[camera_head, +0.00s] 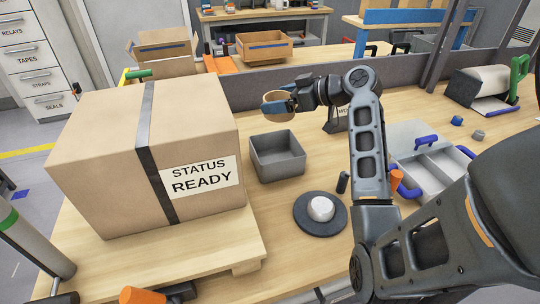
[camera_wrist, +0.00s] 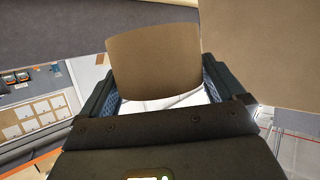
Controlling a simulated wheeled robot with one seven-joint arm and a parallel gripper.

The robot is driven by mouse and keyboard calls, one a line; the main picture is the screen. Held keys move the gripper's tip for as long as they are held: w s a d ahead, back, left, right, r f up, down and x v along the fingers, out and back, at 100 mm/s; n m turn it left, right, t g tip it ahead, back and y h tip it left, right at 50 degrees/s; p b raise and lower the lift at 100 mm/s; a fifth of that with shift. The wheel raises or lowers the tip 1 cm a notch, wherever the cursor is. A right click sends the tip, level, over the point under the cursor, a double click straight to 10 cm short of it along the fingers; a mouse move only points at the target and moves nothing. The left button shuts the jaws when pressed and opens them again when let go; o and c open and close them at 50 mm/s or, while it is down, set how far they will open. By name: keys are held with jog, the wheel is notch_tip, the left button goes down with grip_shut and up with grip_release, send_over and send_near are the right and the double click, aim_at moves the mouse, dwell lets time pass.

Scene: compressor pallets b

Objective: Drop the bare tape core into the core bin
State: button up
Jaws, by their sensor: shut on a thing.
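The bare tape core (camera_head: 279,117) is a short brown cardboard ring. My gripper (camera_head: 280,105) is shut on it, with the fingers on opposite sides, and holds it in the air. In the wrist view the core (camera_wrist: 153,58) shows as a curved brown wall between the two fingers (camera_wrist: 158,85). A grey open box (camera_head: 280,168), which looks like the core bin, stands on the table below the core in the head view. Its visible inside looks empty. No label shows on it.
A large "STATUS READY" carton (camera_head: 105,165) stands on a wooden pallet (camera_head: 190,262) left of the bin. A dark round disc with a pale dome (camera_head: 320,208) lies in front right. A divided tray (camera_head: 440,170) and a tape dispenser (camera_head: 485,88) are farther right.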

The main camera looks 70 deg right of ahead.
aim_at(294, 116)
jog(key=shift+f+b, duration=1.9)
jog(key=shift+f, duration=1)
jog(key=o, duration=0.6)
jog(key=shift+s, duration=0.1)
jog(key=shift+b+v, duration=0.6)
jog(key=shift+v, duration=3.3)
